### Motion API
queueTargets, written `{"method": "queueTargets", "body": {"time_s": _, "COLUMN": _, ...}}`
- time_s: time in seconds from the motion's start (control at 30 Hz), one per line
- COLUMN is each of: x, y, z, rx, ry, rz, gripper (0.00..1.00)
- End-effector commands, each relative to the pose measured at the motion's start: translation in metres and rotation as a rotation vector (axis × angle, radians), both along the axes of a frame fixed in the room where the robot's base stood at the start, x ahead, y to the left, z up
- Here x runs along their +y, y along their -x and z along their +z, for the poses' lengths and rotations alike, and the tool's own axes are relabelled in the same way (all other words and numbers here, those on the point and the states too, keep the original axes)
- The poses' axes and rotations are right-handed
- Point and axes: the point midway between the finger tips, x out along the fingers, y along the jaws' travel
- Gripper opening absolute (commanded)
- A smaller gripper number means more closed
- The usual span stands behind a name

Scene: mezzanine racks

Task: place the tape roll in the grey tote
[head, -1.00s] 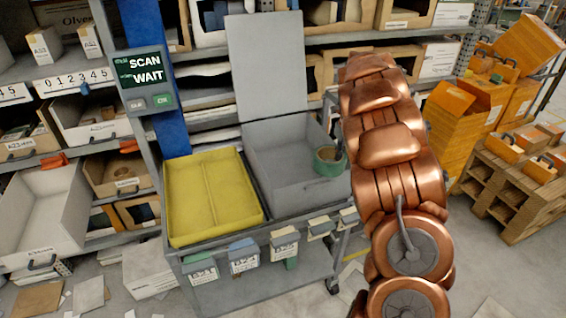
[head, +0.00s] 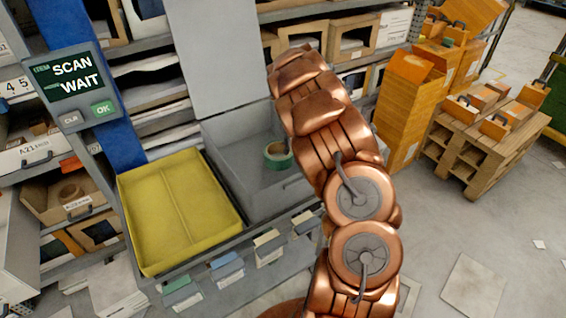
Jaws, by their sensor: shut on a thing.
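The tape roll (head: 278,155), green with a pale core, shows at the left edge of my copper arm, over the right part of the grey tote (head: 240,190). My gripper (head: 290,150) is mostly hidden behind the arm and is shut on the roll. The grey tote is open and looks empty where visible; its right side is covered by the arm. I cannot tell whether the roll touches the tote's floor or wall.
A yellow tray (head: 180,210) stands left of the tote on the same cart. A grey upright panel (head: 222,60) rises behind the tote. A screen (head: 75,85) reads "SCAN WAIT". Shelf bins are at left; a pallet (head: 470,160) with orange boxes is at right.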

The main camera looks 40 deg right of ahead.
Motion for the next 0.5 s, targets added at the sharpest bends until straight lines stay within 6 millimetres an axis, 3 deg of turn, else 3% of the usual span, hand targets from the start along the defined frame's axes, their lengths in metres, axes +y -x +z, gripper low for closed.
{"method": "queueTargets", "body": {"time_s": 0.13, "x": 0.0, "y": 0.002, "z": -0.024, "rx": 0.005, "ry": -0.005, "rz": -0.002, "gripper": 0.0}}
{"method": "queueTargets", "body": {"time_s": 0.5, "x": -0.001, "y": 0.002, "z": -0.057, "rx": 0.005, "ry": -0.005, "rz": -0.004, "gripper": 0.0}}
